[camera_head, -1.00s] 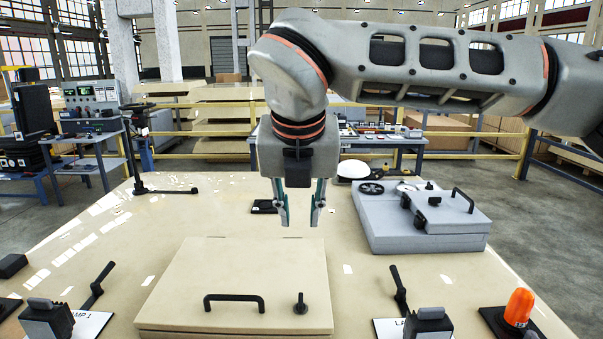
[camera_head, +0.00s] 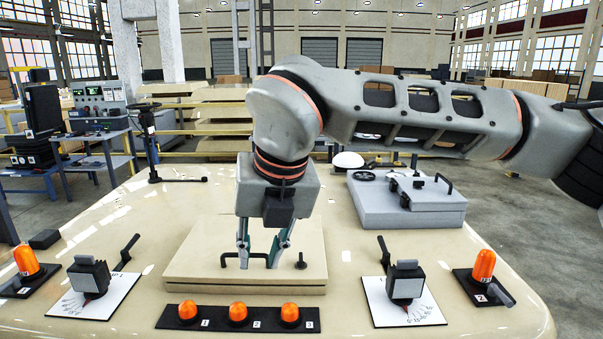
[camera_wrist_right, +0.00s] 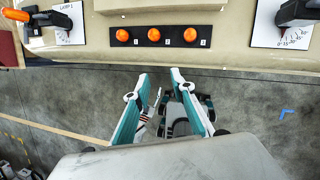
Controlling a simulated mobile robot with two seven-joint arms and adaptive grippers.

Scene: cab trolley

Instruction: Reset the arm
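My right gripper (camera_head: 260,258) hangs from the arm that reaches in from the right in the head view. It is open and empty, with its fingertips in front of the beige hatch box (camera_head: 190,265) and its black handle in the picture. In the right wrist view, the two teal and white fingers (camera_wrist_right: 157,85) are spread apart, with grey floor and parts of my own body behind them. My left gripper shows in neither view.
A panel of orange lamps (camera_head: 238,312) lies at the table's front. Lever switches stand on white plates at left (camera_head: 92,300) and right (camera_head: 410,300). Single orange lamps sit further out, left (camera_head: 26,260) and right (camera_head: 484,265). A grey box (camera_head: 385,212) with handles stands back right.

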